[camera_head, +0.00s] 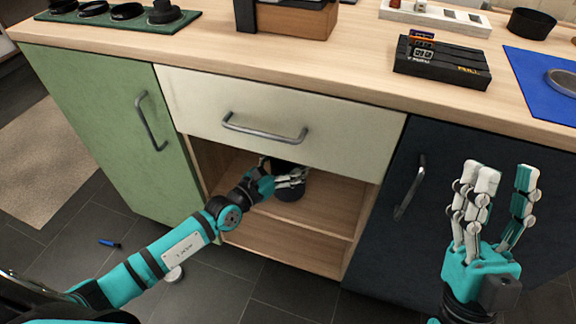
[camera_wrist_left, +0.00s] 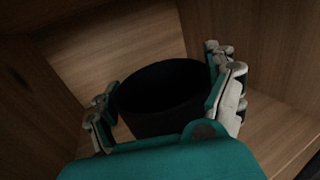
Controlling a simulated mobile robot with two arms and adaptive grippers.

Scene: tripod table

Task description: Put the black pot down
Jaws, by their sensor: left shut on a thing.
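The black pot (camera_head: 291,193) is inside the open wooden compartment (camera_head: 335,210) below the white drawer. My left gripper (camera_head: 284,174) reaches into the compartment and is shut on the pot. In the left wrist view the pot (camera_wrist_left: 162,92) sits between my left fingers (camera_wrist_left: 165,95), with its round dark opening in sight. It is close above or on the shelf; I cannot tell whether its bottom touches. My right gripper (camera_head: 500,180) is open and empty, fingers up, in front of the dark cabinet door.
The white drawer (camera_head: 270,120) is shut above the compartment. A green door (camera_head: 110,130) stands at left, a dark door (camera_head: 400,240) at right. The countertop holds a black console (camera_head: 440,62), a blue mat (camera_head: 540,85) and a green tray (camera_head: 180,22). A blue pen (camera_head: 109,243) lies on the floor.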

